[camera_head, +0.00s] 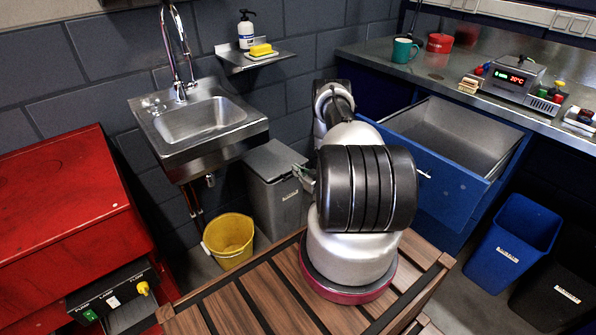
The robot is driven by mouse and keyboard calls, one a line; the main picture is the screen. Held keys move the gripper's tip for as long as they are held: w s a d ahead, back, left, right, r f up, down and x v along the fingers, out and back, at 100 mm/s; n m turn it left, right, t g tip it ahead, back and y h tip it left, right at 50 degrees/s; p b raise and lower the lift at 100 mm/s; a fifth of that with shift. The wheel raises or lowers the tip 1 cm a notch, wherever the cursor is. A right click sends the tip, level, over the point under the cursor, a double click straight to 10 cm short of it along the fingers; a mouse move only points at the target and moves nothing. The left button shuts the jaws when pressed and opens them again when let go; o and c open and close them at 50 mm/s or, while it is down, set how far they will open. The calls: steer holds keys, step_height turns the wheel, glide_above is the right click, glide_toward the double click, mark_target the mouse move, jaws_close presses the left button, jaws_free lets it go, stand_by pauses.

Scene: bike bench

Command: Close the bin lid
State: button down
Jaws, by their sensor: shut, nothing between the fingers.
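The grey bin (277,205) stands on the floor against the wall, right of the sink. Its lid (272,160) lies flat or nearly flat across the top; I cannot tell whether a small gap is left. My gripper (300,174) is at the bin's upper right front corner, close to the lid's edge. It looks shut and empty, and is partly hidden by my arm. I cannot tell whether it touches the bin.
A steel sink (200,120) and a yellow bucket (229,238) are left of the bin. An open blue drawer (440,195) is right of my arm, under the workbench (430,72). An open blue bin (512,245) stands at the right. A red cabinet (65,210) fills the left.

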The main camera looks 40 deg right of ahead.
steer(key=f, duration=0.4)
steer(key=shift+s, duration=0.3)
steer(key=shift+r, duration=0.15)
